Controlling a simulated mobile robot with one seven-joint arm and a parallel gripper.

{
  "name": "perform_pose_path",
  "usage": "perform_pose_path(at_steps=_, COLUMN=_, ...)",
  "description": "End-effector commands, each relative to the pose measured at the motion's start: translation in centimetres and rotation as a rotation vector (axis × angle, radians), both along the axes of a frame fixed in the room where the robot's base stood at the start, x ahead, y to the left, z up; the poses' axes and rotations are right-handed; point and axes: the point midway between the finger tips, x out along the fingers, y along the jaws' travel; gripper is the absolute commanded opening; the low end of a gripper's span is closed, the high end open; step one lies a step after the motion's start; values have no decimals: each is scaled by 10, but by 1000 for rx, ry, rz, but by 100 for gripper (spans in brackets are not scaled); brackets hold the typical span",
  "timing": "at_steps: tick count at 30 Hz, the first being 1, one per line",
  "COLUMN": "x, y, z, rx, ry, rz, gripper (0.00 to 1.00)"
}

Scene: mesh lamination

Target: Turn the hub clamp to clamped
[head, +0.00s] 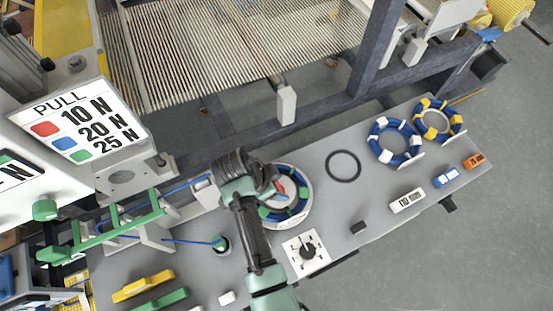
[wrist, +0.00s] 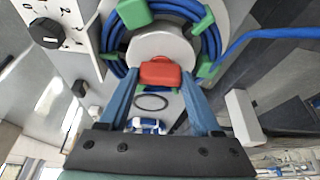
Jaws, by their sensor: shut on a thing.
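The hub clamp (wrist: 161,73) is a small red block at the edge of the grey hub (wrist: 163,45) in the wrist view. My gripper (wrist: 162,82) has its two blue fingers closed on the sides of the red clamp. A blue coil with green clips (wrist: 207,42) surrounds the hub. In the head view, my gripper (head: 277,189) reaches over the coil (head: 287,212), and a bit of the red clamp (head: 281,188) shows beside it. My wrist hides part of the hub there. I cannot tell the clamp's setting from these views.
A dial (head: 308,251) on a white plate sits just in front of the coil. A black ring (head: 343,166) and two more coils, one with white clips (head: 376,142) and one with yellow clips (head: 427,105), lie to the right. A green rack (head: 105,232) stands to the left.

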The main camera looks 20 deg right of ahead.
Motion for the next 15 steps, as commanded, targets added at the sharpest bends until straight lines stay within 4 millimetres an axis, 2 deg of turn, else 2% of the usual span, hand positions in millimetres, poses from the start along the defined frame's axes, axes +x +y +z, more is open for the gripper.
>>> perform_pose_path(at_steps=15, x=1, y=1, z=0, rx=2, ry=-1, rz=-79, gripper=9)
